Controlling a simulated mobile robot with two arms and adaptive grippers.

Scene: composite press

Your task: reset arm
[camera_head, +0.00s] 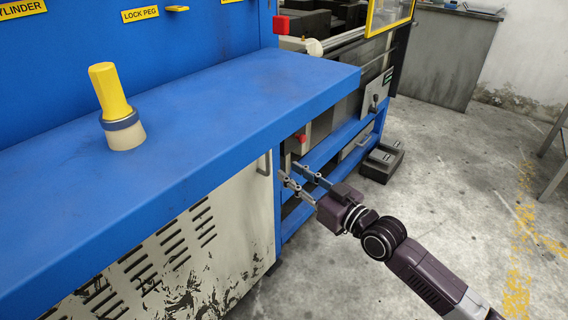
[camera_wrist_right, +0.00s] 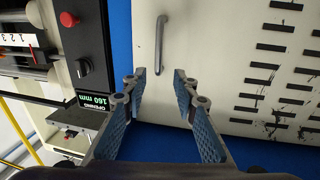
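My right gripper (camera_head: 294,180) is in front of the blue bench, near the right end of its lower cabinet. In the right wrist view the right gripper (camera_wrist_right: 158,85) is open and empty, its two fingers apart. A cabinet handle (camera_wrist_right: 160,44) shows beyond the fingers, with a clear gap between. The same handle (camera_head: 264,163) is just left of the fingertips in the head view. My left gripper is in neither view.
A yellow-topped peg with a white base (camera_head: 122,120) stands upright on the blue bench (camera_head: 215,110). A press with a yellow-framed guard (camera_head: 388,14) stands behind. Black pedals (camera_head: 382,160) are on the floor. Open floor (camera_head: 455,190) lies to the right.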

